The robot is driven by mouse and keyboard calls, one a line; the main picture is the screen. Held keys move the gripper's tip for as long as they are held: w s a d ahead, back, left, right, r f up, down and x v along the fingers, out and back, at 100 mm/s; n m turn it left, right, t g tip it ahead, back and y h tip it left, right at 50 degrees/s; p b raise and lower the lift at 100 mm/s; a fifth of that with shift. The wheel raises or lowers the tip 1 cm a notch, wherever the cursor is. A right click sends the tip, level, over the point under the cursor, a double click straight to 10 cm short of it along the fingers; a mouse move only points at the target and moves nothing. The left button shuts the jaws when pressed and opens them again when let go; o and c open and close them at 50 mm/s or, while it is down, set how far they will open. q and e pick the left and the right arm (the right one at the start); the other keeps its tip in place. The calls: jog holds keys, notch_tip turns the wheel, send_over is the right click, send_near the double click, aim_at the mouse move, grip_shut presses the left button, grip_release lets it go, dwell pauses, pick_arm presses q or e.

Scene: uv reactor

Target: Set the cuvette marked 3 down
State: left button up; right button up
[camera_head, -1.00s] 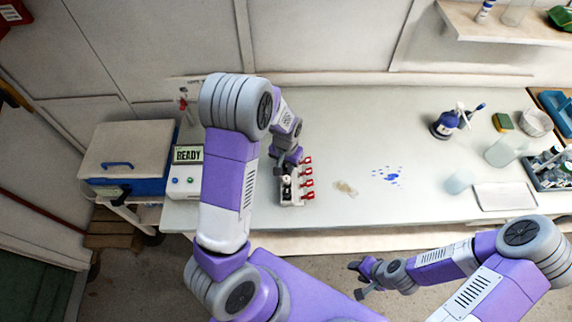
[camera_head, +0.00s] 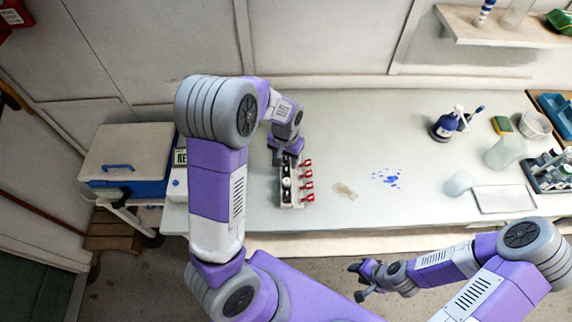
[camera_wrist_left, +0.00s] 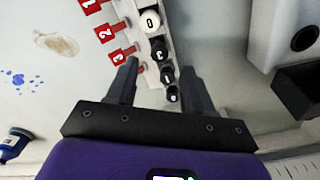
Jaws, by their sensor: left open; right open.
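A pale rack (camera_head: 291,203) stands on the bench, with a row of round cuvette tops along it. In the left wrist view these are one white top (camera_wrist_left: 150,21) and several black tops (camera_wrist_left: 159,48) with small white marks; I cannot tell which is marked 3. Red tags numbered 1 (camera_wrist_left: 90,5), 2 (camera_wrist_left: 105,32) and 3 (camera_wrist_left: 122,55) stick out from the rack's side. My left gripper (camera_head: 283,157) is open and empty at the rack's far end, its fingers (camera_wrist_left: 158,75) apart over the row. My right gripper (camera_head: 360,281) is open and empty before the bench.
A reactor box (camera_head: 178,180), mostly hidden by my left arm, stands left of the rack. A brown stain (camera_head: 345,190) and blue spots (camera_head: 388,179) lie to its right.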

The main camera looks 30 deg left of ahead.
aim_at(286, 169)
pick_arm(q)
notch_tip(286, 169, up, 6)
dwell(0.7)
